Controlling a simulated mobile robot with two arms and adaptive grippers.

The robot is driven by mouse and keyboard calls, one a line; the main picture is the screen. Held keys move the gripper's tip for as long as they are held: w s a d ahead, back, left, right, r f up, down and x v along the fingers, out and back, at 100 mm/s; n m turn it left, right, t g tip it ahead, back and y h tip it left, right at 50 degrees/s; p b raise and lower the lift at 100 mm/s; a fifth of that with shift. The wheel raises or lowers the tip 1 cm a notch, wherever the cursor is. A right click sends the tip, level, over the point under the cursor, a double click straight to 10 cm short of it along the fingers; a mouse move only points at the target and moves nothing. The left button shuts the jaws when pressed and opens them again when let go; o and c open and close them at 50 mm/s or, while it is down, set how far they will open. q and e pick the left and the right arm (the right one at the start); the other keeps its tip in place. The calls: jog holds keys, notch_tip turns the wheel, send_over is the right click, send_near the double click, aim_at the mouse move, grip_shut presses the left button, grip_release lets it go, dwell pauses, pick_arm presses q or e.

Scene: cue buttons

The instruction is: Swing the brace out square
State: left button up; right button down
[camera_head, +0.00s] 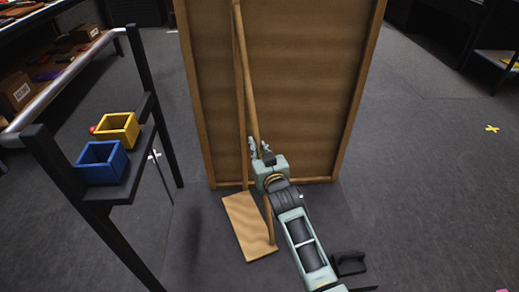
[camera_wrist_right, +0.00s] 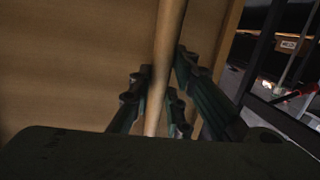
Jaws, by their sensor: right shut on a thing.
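The brace is a long thin wooden pole (camera_head: 246,75) that leans in front of a large brown wooden panel (camera_head: 300,90). Its lower end comes down near a flat wooden foot board (camera_head: 247,226) on the floor. My right gripper (camera_head: 257,150) is shut on the brace at about its middle height. In the right wrist view the brace (camera_wrist_right: 168,50) runs between the fingers of my right gripper (camera_wrist_right: 160,95). A second upright wooden strip (camera_head: 240,120) stands close to the left of the brace. My gripper and wrist hide part of the brace. My left gripper is not in view.
A black stand (camera_head: 125,188) at the left holds a blue bin (camera_head: 101,162) and a yellow bin (camera_head: 118,129), with a small red thing beside them. A shelf with boxes (camera_head: 15,92) stands at the far left. The floor to the right is clear, with a yellow cross mark (camera_head: 492,128).

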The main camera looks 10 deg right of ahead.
jog(key=shift+w+a+r, duration=0.1)
jog(key=shift+a+r, duration=0.05)
jog(key=shift+r, duration=0.15)
jog(key=c, duration=2.1)
grip_release()
jog(key=o, duration=0.5)
jog(key=shift+w+a+f, duration=0.1)
jog(key=shift+w+f, duration=0.1)
jog(key=shift+f, duration=0.15)
jog(key=shift+c, duration=0.2)
jog(key=shift+s, duration=0.1)
jog(key=shift+s+d, duration=0.25)
jog(key=shift+s, duration=0.25)
jog(key=s+d+r, duration=0.1)
jog(key=s, duration=0.9)
jog(key=shift+s+d+r, duration=0.15)
jog(key=shift+s+r, duration=0.25)
